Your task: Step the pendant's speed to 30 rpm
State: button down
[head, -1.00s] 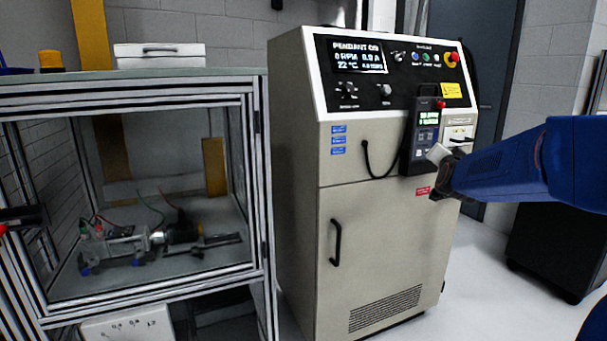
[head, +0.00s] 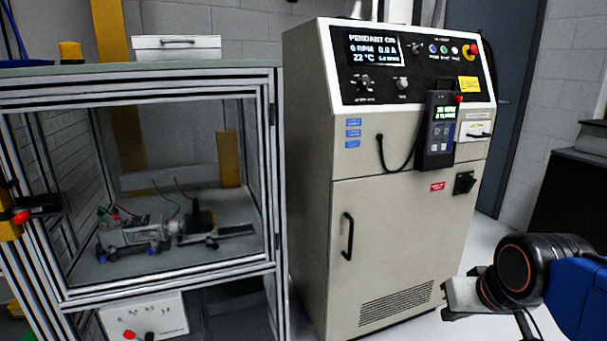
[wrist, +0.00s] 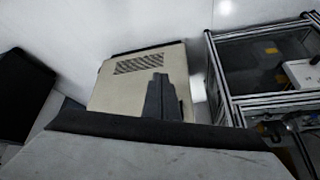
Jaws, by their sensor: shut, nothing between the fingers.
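The pendant (head: 438,146) is a dark handheld unit with a small lit green-and-white screen (head: 445,114), buttons below it and a red knob on top. It hangs on the cabinet's upper front, with a black cable looping to its left. Its screen text is too small to read. The cabinet display (head: 376,50) reads "PENDANT ON", what looks like 0 RPM, 0.0 A and 22 °C. My gripper (head: 447,298) is well below and right of the pendant, apart from it. Its dark fingers (wrist: 165,98) are together and empty in the wrist view, where the pendant does not show.
The beige cabinet (head: 385,240) has a closed door and a black switch (head: 465,183) below the pendant. A red emergency button (head: 473,49) is on its panel. A framed glazed enclosure (head: 275,190) with a motor rig (head: 150,236) stands left. Open floor lies right of the cabinet.

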jog(key=s+f+g, duration=0.1)
jog(key=s+f, duration=0.2)
jog(key=s, duration=0.3)
jog(key=shift+s+n+g, duration=0.25)
jog(key=shift+n+g, duration=0.05)
jog(key=shift+n, duration=0.1)
